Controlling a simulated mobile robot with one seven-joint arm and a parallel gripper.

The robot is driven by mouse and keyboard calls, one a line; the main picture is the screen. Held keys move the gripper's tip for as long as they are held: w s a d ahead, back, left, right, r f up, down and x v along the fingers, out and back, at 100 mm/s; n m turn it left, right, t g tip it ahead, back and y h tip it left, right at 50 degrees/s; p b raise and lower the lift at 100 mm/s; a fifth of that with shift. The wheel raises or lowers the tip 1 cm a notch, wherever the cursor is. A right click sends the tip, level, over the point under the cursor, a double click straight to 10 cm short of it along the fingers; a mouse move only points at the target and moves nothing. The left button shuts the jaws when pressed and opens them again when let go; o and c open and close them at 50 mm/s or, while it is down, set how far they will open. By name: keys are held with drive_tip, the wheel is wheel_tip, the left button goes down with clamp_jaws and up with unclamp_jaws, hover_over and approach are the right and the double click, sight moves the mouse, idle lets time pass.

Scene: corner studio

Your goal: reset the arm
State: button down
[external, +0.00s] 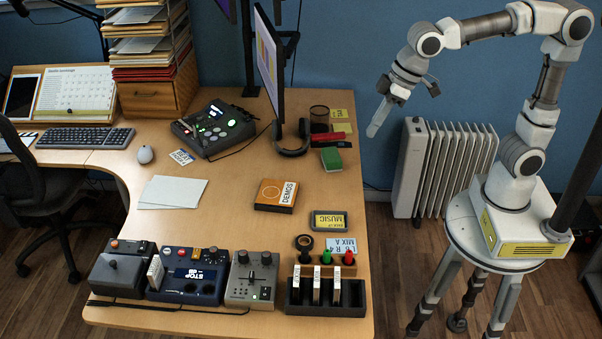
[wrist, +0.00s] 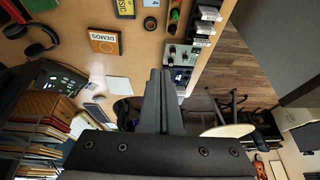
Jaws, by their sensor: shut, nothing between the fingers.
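My arm rises from its white base on a round stand at the right of the external view and bends over to the left. My gripper (external: 373,132) hangs beyond the right edge of the desk (external: 235,235), pointing down and a little left, in front of the wall and beside the radiator. In the wrist view my gripper (wrist: 161,75) has its two fingers together with nothing between them. The gripper touches nothing that I can see.
A white radiator (external: 440,165) stands between the desk and my stand. The monitor (external: 269,65), headphones (external: 291,140), green box (external: 331,159) and red item (external: 329,137) are near the desk's right side. An orange DEMOS box (external: 276,195) lies mid-desk. Floor between desk and stand is clear.

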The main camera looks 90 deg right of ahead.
drive_tip(key=s+d+t+p, duration=0.1)
drive_tip(key=s+d+p, duration=0.2)
drive_tip(key=s, duration=1.5)
drive_tip(key=shift+s+d+f, duration=0.25)
drive_tip(key=shift+d+f, duration=0.1)
drive_tip(key=shift+d, duration=0.85)
